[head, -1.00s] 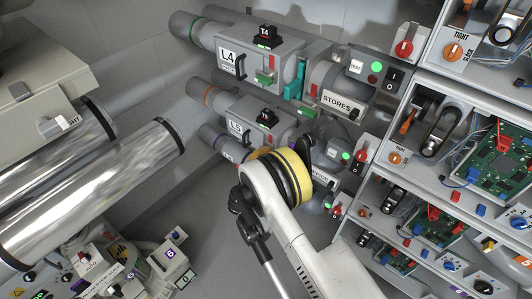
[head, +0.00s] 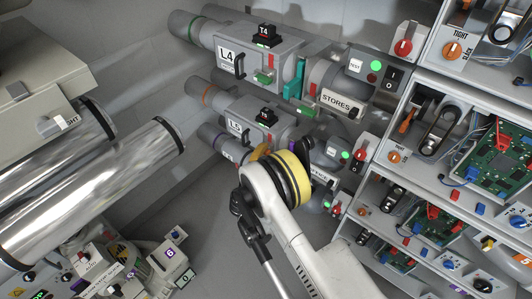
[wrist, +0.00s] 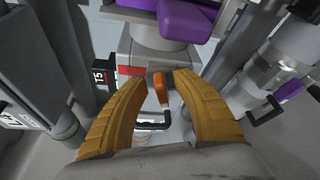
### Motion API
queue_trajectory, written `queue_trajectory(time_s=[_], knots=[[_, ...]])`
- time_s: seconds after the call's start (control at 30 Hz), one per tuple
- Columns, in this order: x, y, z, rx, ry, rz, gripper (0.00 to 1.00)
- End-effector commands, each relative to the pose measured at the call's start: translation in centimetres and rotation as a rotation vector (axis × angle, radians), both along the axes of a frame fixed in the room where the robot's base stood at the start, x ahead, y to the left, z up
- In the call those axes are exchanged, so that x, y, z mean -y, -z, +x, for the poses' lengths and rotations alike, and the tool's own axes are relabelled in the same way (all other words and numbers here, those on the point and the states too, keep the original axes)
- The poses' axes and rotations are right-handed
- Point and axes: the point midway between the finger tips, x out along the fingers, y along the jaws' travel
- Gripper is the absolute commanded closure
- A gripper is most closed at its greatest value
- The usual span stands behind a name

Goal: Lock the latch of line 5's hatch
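Line 5's hatch, marked L5 (head: 235,125), is on the middle tube, below the L4 hatch. In the wrist view, an orange latch (wrist: 159,92) stands on this grey housing, beside a red strip (wrist: 131,71) and above the hatch's dark handle (wrist: 152,126). My gripper (wrist: 161,74) is open, with one yellow-brown finger on each side of the latch. Gaps show between the latch and both fingers. In the head view, my wrist and arm hide the latch, and only a bit of a finger (head: 260,152) shows.
A black T5 box (wrist: 103,77) sits left of the fingers in the wrist view. A purple part (wrist: 172,18) lies just beyond the latch. The L4 hatch (head: 228,56) is above, and shelves with circuit boards (head: 495,150) stand at right. Large shiny tubes (head: 90,190) lie at left.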

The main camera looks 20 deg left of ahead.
Motion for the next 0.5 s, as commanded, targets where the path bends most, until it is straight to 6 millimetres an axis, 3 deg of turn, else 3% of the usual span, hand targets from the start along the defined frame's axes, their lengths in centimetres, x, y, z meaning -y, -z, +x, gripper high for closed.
queue_trajectory(time_s=[0.27, 0.5], knots=[[0.0, -0.5, 0.0, 0.000, 0.000, 0.000, 0.67], [0.0, -4.9, 0.0, 0.000, 0.000, -0.001, 0.67]])
